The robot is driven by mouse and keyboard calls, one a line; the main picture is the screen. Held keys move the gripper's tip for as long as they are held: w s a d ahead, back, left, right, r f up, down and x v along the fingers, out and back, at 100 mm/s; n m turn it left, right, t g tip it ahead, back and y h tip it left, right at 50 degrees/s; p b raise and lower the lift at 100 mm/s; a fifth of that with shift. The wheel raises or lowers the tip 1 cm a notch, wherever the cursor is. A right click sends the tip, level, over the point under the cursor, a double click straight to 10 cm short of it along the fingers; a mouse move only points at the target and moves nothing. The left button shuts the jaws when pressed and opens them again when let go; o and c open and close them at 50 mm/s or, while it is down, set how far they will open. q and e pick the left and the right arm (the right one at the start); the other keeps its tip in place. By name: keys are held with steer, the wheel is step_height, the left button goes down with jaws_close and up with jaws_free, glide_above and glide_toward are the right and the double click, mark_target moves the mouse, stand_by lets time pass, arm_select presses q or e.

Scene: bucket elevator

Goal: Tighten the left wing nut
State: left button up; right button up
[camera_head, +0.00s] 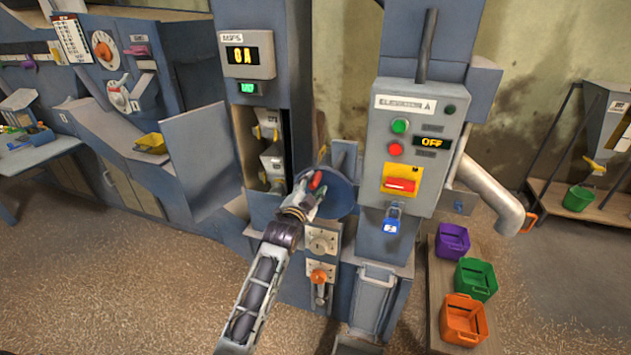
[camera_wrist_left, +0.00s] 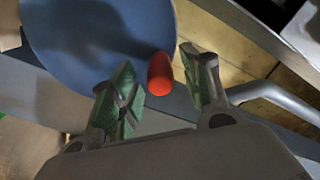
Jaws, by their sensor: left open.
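My left gripper (camera_head: 312,188) is at the blue round disc (camera_head: 338,198) on the front of the elevator housing, partly covering it. In the left wrist view the left gripper (camera_wrist_left: 158,66) is open. A red rounded handle (camera_wrist_left: 160,74) shows between its two green-padded fingers, with a little space beside it. The blue disc (camera_wrist_left: 85,40) fills the upper left behind the fingers. The red handle (camera_head: 316,180) also shows at the gripper in the head view. I cannot make out a wing nut for certain. My right gripper is not in view.
Below the disc is a plate with a round knob (camera_head: 322,241) and an orange knob (camera_head: 319,276). The grey elevator control box (camera_head: 455,105) reads OFF. Purple (camera_head: 453,240), green (camera_head: 476,278) and orange (camera_head: 463,317) bins stand at the right. Floor is clear at lower left.

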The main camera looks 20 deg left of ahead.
mark_target(316, 180)
arm_select(q)
steer(key=shift+w+d, duration=0.1)
steer(key=shift+w, duration=1.65)
jaws_close()
